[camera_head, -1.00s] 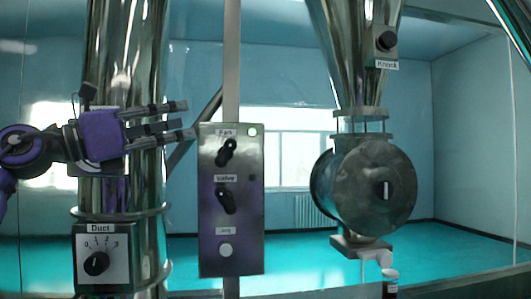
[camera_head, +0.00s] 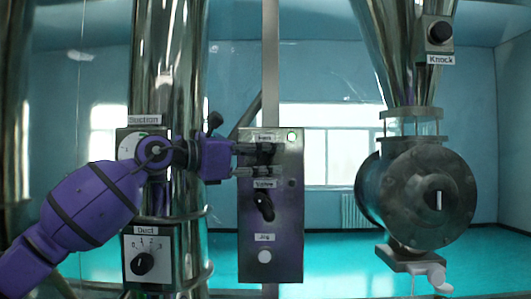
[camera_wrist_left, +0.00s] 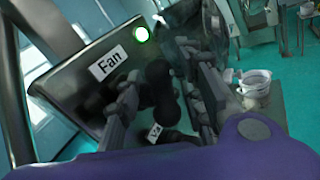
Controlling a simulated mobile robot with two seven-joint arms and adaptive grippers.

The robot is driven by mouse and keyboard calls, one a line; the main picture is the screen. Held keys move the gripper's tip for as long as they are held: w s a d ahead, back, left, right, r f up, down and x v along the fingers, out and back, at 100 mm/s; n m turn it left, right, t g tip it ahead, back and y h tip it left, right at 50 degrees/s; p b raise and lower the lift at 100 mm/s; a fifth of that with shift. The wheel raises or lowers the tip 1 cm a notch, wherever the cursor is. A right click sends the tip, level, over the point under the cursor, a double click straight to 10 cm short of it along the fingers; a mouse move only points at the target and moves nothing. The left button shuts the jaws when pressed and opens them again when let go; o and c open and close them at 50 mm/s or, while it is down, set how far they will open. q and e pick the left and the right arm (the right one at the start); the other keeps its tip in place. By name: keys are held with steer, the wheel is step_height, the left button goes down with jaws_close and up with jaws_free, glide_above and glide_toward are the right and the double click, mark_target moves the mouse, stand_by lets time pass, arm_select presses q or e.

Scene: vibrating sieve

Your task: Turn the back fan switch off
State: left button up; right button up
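The control panel (camera_head: 272,215) is a grey upright box on a post, with a lit green lamp (camera_head: 291,136) at its top right. Its Fan label also shows in the left wrist view (camera_wrist_left: 108,64). The black fan switch knob (camera_wrist_left: 158,78) lies between the spread fingers of my left gripper (camera_wrist_left: 165,105); contact cannot be told. In the head view my left gripper (camera_head: 262,161) reaches the panel's upper part from the left and mostly hides that knob. The black valve switch (camera_head: 263,206) sits below, tilted. My right gripper is out of view.
A Duct dial (camera_head: 143,263) and a Suction dial are on the steel pipe at left, close to my left arm. A white Jog button (camera_head: 264,256) is low on the panel. A round steel housing (camera_head: 430,195) and a Knock button (camera_head: 439,33) stand at right.

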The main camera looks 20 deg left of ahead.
arm_select(q)
steer(key=c, duration=0.5)
jaws_close()
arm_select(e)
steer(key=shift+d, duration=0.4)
